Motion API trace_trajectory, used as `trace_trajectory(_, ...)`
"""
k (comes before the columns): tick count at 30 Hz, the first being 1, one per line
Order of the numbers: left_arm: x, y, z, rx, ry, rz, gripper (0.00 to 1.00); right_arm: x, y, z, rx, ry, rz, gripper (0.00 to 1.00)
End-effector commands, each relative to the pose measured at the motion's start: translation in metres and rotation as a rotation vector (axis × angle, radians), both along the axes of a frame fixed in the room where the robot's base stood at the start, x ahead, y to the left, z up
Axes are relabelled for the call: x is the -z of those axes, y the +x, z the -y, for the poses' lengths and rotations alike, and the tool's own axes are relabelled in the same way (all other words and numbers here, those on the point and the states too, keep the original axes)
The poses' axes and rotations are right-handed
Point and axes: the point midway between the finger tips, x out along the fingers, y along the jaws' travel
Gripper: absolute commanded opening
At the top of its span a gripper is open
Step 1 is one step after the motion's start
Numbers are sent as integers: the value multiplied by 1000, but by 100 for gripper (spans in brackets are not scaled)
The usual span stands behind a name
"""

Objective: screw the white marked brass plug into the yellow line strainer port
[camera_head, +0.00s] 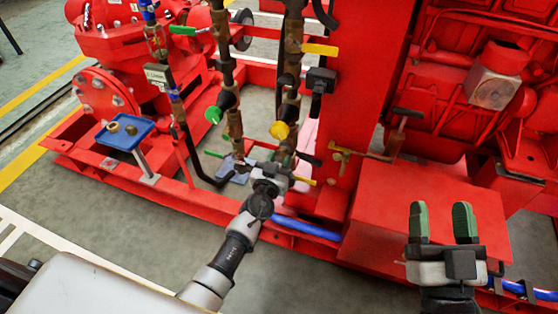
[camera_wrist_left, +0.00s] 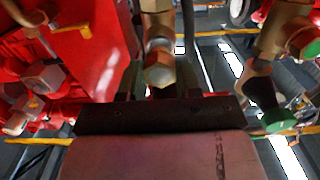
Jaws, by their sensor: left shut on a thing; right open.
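The yellow line is the right of two vertical brass pipe runs, with a yellow lever (camera_head: 320,50) and a yellow cap (camera_head: 281,130). My left gripper (camera_head: 285,160) is at the lower part of this line, below the yellow cap. In the left wrist view, a brass hex piece (camera_wrist_left: 159,68) shows between its fingers, in line with brass fittings. I cannot make out a white mark, nor whether the piece is seated in the strainer port. The port is hidden by the gripper. My right gripper (camera_head: 442,223) is open and empty, over the red box at right.
A blue tray (camera_head: 143,124) on a stand at left holds small brass parts (camera_head: 113,127). The left pipe run has a green cap (camera_head: 212,114). A red frame, a blue hose (camera_head: 307,229) and levers crowd the left gripper. The floor in front is clear.

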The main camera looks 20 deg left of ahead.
Motion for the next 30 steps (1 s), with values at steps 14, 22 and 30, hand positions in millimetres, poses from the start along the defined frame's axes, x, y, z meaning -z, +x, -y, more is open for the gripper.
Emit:
trace_trajectory(14,-1,0,0,0,0,1,0,-5,-3,0,-2,14,43,60)
trace_trajectory(22,0,5,0,0,-1,1,0,-7,-5,0,-4,22,75,60)
trace_trajectory(30,0,11,0,0,0,2,0,-13,-8,0,-7,37,125,60)
